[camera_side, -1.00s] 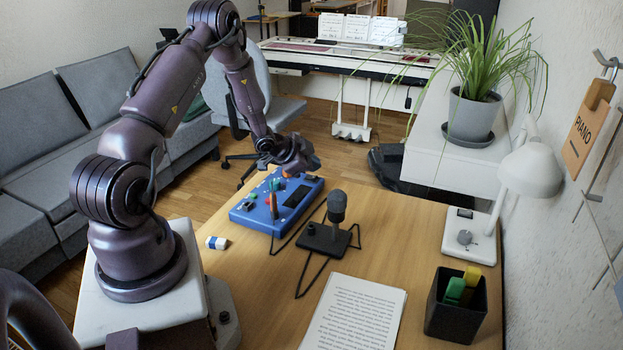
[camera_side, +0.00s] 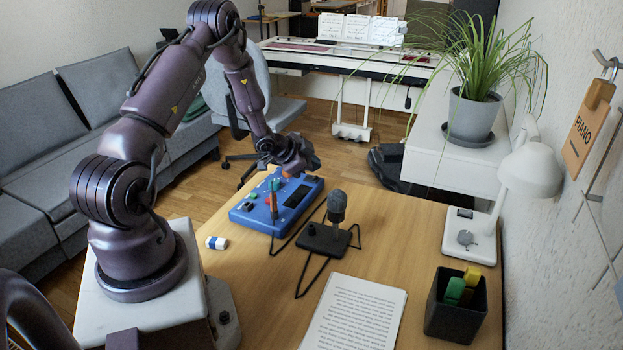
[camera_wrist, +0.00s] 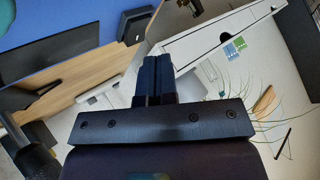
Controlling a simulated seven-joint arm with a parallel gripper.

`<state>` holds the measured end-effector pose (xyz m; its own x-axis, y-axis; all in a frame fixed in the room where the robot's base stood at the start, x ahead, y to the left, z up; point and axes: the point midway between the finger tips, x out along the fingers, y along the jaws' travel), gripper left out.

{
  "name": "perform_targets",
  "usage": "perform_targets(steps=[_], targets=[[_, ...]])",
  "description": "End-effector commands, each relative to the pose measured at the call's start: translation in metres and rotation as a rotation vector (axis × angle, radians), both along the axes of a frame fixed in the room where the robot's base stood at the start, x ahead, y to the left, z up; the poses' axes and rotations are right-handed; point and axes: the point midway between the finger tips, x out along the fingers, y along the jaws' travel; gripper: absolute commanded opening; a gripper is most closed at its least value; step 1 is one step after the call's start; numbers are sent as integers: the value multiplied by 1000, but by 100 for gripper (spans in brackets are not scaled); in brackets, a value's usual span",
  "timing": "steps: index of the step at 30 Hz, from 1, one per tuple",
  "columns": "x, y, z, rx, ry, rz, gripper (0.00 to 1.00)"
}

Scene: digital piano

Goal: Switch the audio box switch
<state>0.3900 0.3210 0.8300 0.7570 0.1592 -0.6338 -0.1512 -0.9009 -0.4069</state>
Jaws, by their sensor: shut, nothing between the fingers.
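The blue audio box (camera_side: 297,201) lies on the wooden desk in the side view, with a dark display, a red button and several knobs on top. The box's blue surface (camera_wrist: 50,22) shows at the upper left there.
A microphone on a stand (camera_side: 336,207) stands right of the box, with its cable looping on the desk. An eraser (camera_side: 216,242), paper sheets (camera_side: 355,315), a pen cup (camera_side: 455,312) and a lamp (camera_side: 530,170) are also there. The desk between eraser and papers is mostly clear.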

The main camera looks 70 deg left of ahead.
Motion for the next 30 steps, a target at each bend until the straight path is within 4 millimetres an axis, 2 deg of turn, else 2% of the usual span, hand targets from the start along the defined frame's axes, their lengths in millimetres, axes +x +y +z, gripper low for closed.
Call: perform_targets(steps=[30], targets=[[1,-1,-10,0,0,0,0]])
